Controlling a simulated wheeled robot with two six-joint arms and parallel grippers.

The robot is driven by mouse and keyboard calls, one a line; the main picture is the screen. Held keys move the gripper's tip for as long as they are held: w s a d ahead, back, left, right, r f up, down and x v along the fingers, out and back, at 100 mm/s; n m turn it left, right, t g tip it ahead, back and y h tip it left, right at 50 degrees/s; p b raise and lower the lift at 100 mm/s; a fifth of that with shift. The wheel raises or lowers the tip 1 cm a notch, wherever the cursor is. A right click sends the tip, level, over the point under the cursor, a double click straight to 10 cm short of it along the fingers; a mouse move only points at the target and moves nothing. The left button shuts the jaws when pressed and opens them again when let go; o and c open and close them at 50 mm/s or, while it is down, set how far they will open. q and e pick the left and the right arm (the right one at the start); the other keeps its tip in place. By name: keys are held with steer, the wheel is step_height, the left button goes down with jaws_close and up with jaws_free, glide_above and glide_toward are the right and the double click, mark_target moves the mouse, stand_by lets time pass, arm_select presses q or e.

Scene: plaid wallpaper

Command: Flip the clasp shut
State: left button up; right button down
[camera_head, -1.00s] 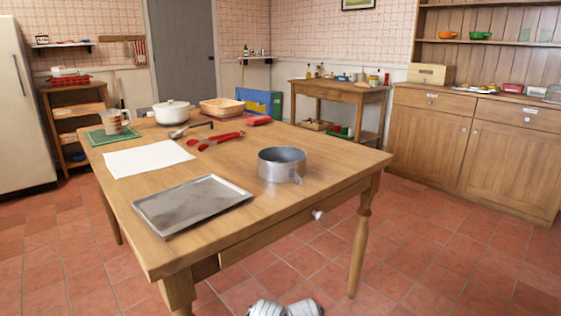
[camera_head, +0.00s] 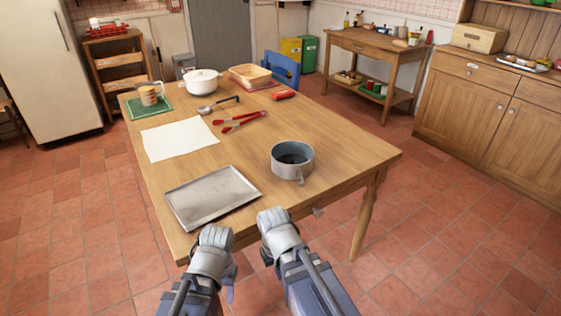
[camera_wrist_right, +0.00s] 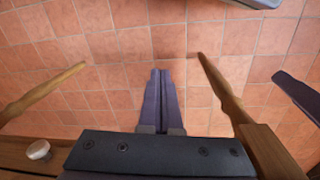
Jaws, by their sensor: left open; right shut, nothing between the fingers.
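A round grey metal pan (camera_head: 280,171) stands upright on the right part of the wooden table, near its front edge. A small clasp (camera_head: 300,179) sits on its near side and appears to stick out; its exact position is too small to tell. My left gripper (camera_head: 231,292) is in front of the table's near edge, left of and well away from the pan. My right gripper is also at the near edge, closer to the pan but apart from it. Its fingers (camera_wrist_right: 161,72) show together and empty above the floor in the right wrist view.
A metal tray (camera_head: 211,196) lies at the table's near left. The table around the pan is clear.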

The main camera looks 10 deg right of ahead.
steer(key=w+d+r+m+t+h+p, duration=0.1)
steer(key=w+r+p, duration=0.3)
steer(key=r+p, duration=0.3)
steer(key=w+d+r+m+h+p, duration=0.1)
steer(key=w+d+r+p, duration=0.15)
steer(key=r+p, duration=0.45)
steer(key=w+a+r+m+t+h+p, duration=0.2)
steer(key=w+a+r+t+h, duration=0.1)
steer(key=w+r, duration=0.5)
steer(key=shift+w+a+r, duration=0.3)
steer(key=shift+w+a, duration=0.5)
steer(key=shift+w, duration=0.45)
steer(key=shift+f, duration=0.1)
steer(key=b+x, duration=0.8)
steer(key=x, duration=0.2)
steer(key=shift+d+f, duration=0.15)
steer(key=shift+f, duration=0.05)
steer(key=shift+s+d+r, duration=0.1)
steer(key=shift+d+r, duration=0.1)
steer(key=shift+d, duration=0.4)
steer(key=shift+d+r, duration=0.15)
steer(key=shift+d, duration=1.25)
